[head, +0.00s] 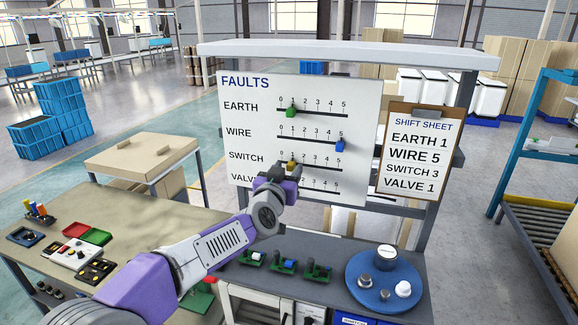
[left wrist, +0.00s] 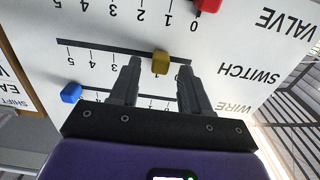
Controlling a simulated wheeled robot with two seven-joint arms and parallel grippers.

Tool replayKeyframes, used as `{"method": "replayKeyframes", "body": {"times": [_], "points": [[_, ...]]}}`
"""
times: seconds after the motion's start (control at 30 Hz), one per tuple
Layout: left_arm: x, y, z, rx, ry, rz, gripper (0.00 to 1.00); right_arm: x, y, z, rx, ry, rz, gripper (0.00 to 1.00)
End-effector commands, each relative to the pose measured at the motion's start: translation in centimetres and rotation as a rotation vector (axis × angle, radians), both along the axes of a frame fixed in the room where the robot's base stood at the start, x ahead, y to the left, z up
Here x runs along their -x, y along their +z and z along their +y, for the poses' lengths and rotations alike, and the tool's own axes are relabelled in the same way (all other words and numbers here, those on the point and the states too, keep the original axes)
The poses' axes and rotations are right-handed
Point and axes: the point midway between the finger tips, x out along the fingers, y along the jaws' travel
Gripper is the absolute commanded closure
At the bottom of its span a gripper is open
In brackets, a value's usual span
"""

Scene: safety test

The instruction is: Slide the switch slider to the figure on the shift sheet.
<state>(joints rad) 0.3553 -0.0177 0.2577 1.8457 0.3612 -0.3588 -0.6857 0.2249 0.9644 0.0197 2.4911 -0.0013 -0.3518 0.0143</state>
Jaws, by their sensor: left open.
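The faults board (head: 235,90) carries several slider rows. The shift sheet (head: 412,150) on a clipboard to its right reads SWITCH 3. The yellow switch slider (head: 291,164) stands at about 1 on its 0 to 5 scale. My left gripper (head: 285,173) is open at the switch row and partly hides it and the valve row. In the left wrist view, upside down, the switch slider (left wrist: 160,63) lies between the fingertips of my left gripper (left wrist: 160,68), one on each side. I cannot tell whether they touch it. My right gripper is not in view.
The green earth slider (head: 291,111) is at 1 and the blue wire slider (head: 340,146) at 5. The red valve slider (left wrist: 208,5) is near its 0 end, just beyond the fingers. A blue round tray (head: 350,285) with knobs sits on the bench below.

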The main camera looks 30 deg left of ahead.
Motion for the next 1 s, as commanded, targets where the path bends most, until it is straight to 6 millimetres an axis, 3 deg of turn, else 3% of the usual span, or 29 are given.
{"method": "replayKeyframes", "body": {"times": [0.2, 0.47, 0.77, 1.0], "points": [[-1.34, 0.03, 0.32, -0.001, 0.000, -0.001, 0.53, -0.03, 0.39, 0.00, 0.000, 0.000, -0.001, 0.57], [-1.42, -0.01, 0.33, -0.001, 0.000, -0.001, 0.53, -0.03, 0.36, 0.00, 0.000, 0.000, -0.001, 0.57], [-1.39, 0.00, 0.32, -0.001, 0.000, -0.001, 0.99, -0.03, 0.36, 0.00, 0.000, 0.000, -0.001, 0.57], [-1.40, 0.00, 0.31, -0.001, 0.000, -0.001, 1.00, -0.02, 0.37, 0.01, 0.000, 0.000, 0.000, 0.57]]}}
